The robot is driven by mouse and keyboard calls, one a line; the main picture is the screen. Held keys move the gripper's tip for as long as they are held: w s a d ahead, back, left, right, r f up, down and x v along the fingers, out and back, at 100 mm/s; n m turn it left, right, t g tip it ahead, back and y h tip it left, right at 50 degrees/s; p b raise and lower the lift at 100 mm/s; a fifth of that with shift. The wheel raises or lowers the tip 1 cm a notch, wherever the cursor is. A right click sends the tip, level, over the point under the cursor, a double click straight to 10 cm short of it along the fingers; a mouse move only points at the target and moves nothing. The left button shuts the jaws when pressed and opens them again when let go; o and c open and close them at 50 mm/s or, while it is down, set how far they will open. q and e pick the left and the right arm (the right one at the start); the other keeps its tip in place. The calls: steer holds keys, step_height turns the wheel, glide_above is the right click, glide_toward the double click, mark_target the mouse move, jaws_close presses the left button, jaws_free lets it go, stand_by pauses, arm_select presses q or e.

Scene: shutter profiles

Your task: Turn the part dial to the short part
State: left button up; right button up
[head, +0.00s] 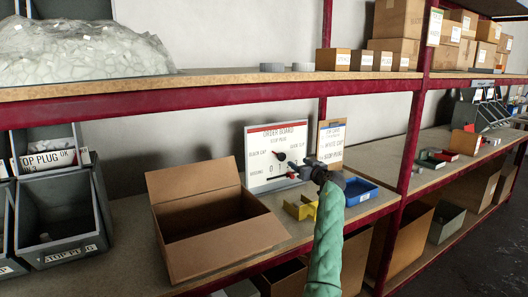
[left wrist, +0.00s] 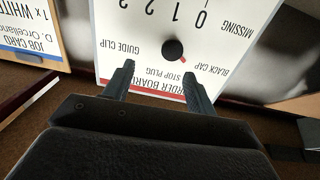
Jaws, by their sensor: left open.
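The order board (head: 262,180) is a white panel with a red top edge, leaning on the shelf at the back. Its round black dial (head: 281,157) sits among the labels STOP PLUG, BLACK CAP and GUIDE CLIP. In the left wrist view the board is upside down, and the dial (left wrist: 172,49) has a red pointer mark between STOP PLUG and BLACK CAP. My left gripper (head: 296,168) is in front of the board, just right of and below the dial. Its open, empty fingers (left wrist: 158,73) point at the board, apart from the dial. My right gripper is out of view.
An open cardboard box (head: 215,245) stands in front and left of the board. A yellow bin (head: 300,208) and a blue bin (head: 361,191) sit below and right. A job card (head: 331,141) stands right of the board. The upper shelf edge (head: 230,94) runs above.

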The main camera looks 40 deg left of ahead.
mark_target(283, 157)
arm_select(q)
steer(key=shift+g, duration=0.3)
steer(key=a, duration=0.5)
steer(key=w+a+p, duration=0.1)
steer(key=a, duration=0.1)
steer(key=shift+a+r, duration=0.15)
steer(key=shift+a, duration=0.05)
steer(key=shift+x, duration=0.95)
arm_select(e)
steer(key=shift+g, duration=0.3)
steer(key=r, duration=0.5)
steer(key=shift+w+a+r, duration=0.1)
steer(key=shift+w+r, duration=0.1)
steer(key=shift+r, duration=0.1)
arm_select(q)
steer(key=c, duration=1)
